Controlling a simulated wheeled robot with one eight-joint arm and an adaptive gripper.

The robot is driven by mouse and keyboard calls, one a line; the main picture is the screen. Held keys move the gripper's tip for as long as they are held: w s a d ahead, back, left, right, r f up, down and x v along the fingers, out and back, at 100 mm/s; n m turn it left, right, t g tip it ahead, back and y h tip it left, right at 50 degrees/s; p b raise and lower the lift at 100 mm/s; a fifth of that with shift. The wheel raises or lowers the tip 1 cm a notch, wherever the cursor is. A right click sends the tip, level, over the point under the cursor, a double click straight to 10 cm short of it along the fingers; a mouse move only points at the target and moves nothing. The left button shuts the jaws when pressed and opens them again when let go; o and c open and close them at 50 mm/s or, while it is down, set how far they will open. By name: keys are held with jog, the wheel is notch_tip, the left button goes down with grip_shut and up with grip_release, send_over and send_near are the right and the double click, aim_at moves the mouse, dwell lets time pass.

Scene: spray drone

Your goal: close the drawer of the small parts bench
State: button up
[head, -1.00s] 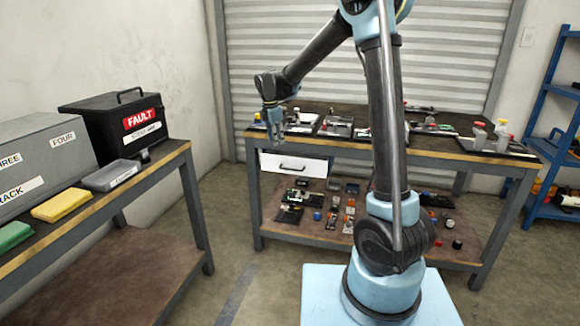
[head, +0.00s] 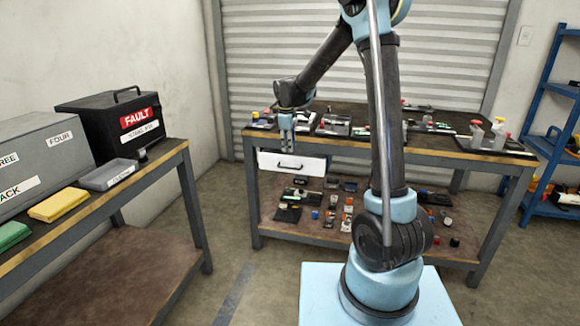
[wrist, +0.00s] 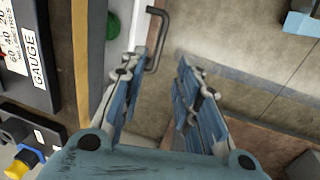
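The small parts bench (head: 345,142) stands against the shutter, with a white drawer (head: 310,166) under its top at the left. The drawer's dark handle (head: 289,167) faces me. In the wrist view, the drawer (wrist: 127,30) shows partly pulled out past the bench edge, with a green thing inside; its handle (wrist: 153,40) sticks out. My gripper (head: 287,150) points down at the drawer front; its fingers (wrist: 163,70) are apart with nothing held between them. The left finger lies close to the handle and hides part of the drawer front; I cannot tell whether they touch.
Trays and small parts cover the bench top, and a gauge box (wrist: 28,50) lies near its edge. Loose parts lie on the lower shelf (head: 275,222). Another bench (head: 185,160) with a FAULT box (head: 95,125) stands left. The floor in front of the drawer is clear.

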aim_at(290, 168)
jog(key=f, duration=0.3)
jog(key=w+f, duration=0.1)
jog(key=f, duration=0.3)
jog(key=w+f, duration=0.1)
jog(key=f, duration=0.2)
jog(key=shift+d+f, duration=0.2)
jog(key=shift+f, duration=0.2)
grip_shut()
